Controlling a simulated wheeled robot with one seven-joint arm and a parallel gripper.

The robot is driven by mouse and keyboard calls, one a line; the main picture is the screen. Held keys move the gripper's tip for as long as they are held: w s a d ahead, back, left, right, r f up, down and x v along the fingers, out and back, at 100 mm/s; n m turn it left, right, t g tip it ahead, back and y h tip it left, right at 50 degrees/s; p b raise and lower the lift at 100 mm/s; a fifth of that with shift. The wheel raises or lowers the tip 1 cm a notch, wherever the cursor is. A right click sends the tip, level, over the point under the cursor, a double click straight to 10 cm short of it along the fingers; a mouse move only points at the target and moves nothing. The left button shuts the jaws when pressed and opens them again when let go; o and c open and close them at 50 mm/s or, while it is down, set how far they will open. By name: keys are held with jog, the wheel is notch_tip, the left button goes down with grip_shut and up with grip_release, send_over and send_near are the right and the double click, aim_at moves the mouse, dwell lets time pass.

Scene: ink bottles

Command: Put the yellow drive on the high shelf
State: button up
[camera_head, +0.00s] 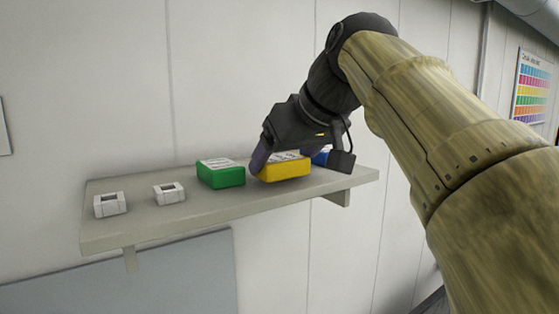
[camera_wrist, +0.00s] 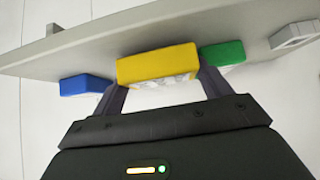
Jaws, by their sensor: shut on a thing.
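The yellow drive (camera_head: 286,170) is a block with a pale label on top, at the high shelf (camera_head: 200,215) between the green drive (camera_head: 221,175) and the blue drive (camera_head: 320,158). My gripper (camera_head: 284,154) reaches down from above and is shut on the yellow drive, one finger at each end. In the wrist view the yellow drive (camera_wrist: 158,64) sits between the fingers of my gripper (camera_wrist: 162,88), against the shelf (camera_wrist: 100,45). It looks level and at the shelf top; whether it bears fully on it I cannot tell. My gripper partly hides the blue drive.
Two small white frame-like holders, one (camera_head: 110,205) at the left end and one (camera_head: 169,193) beside it, stand on the shelf. The green drive (camera_wrist: 222,54) and blue drive (camera_wrist: 85,84) are close to my fingers. A wall is behind the shelf.

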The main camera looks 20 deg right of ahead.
jog(key=shift+s+f, duration=0.1)
jog(key=shift+f, duration=0.3)
jog(key=shift+f, duration=0.2)
jog(key=o, duration=0.8)
jog(key=shift+r, duration=0.15)
jog(key=v, duration=1.2)
jog(key=shift+b, duration=0.4)
